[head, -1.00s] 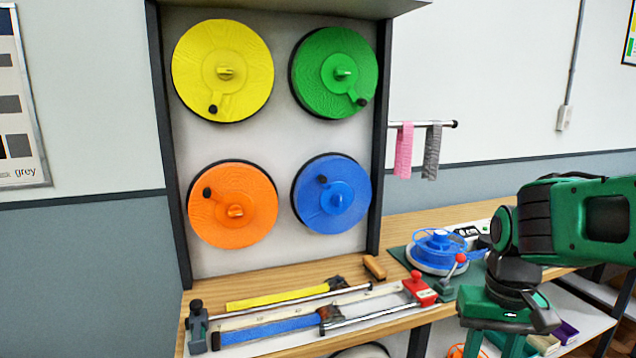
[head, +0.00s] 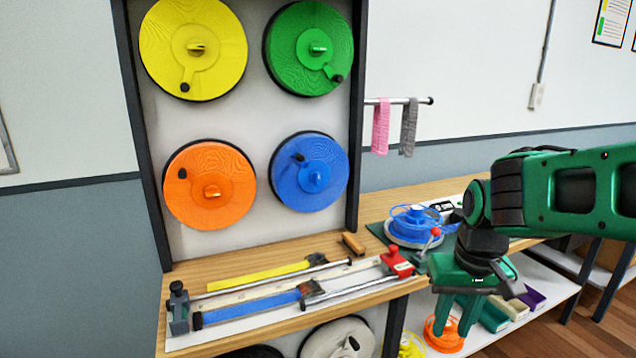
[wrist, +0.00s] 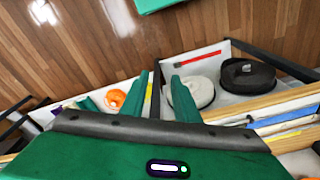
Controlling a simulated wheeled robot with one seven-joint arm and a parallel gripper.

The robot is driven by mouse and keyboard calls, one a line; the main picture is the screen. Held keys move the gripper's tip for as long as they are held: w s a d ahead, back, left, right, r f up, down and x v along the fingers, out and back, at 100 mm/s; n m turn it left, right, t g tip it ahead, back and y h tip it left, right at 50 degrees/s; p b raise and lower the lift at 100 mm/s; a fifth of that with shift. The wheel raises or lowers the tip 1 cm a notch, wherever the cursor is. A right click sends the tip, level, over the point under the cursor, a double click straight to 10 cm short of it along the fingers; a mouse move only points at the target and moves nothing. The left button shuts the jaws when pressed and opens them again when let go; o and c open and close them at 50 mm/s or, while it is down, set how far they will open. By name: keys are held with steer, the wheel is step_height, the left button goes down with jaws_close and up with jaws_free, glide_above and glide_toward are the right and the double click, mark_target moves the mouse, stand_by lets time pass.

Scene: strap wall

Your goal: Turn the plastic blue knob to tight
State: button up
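The blue disc (head: 290,185) hangs on the wall panel at its lower right. It has a small blue knob (head: 316,178) at its centre and a black crank handle (head: 299,157) at its upper left. No tight or loose marking is readable there. My gripper (head: 456,318) is to the right of and below the blue disc, in front of the bench edge, pointing down. Its two green fingers are apart with nothing between them, also in the wrist view (wrist: 159,84). The blue knob is not in the wrist view.
Yellow (head: 194,50), green (head: 309,47) and orange (head: 209,186) discs share the panel. The bench (head: 262,245) below holds a strap tray, a red block (head: 396,262) and a blue reel (head: 418,220). Pink and grey straps hang on a rod. Shelves lie below the bench.

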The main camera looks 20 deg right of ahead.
steer(key=w+n+t, duration=0.3)
steer(key=w+t, duration=0.1)
steer(key=w, duration=0.9)
steer(key=n+t, duration=0.2)
steer(key=t, duration=1.1)
glide_toward(319, 177)
steer(key=w, duration=0.8)
steer(key=shift+w+d, duration=0.1)
steer(key=shift+c, duration=0.7)
jaws_close()
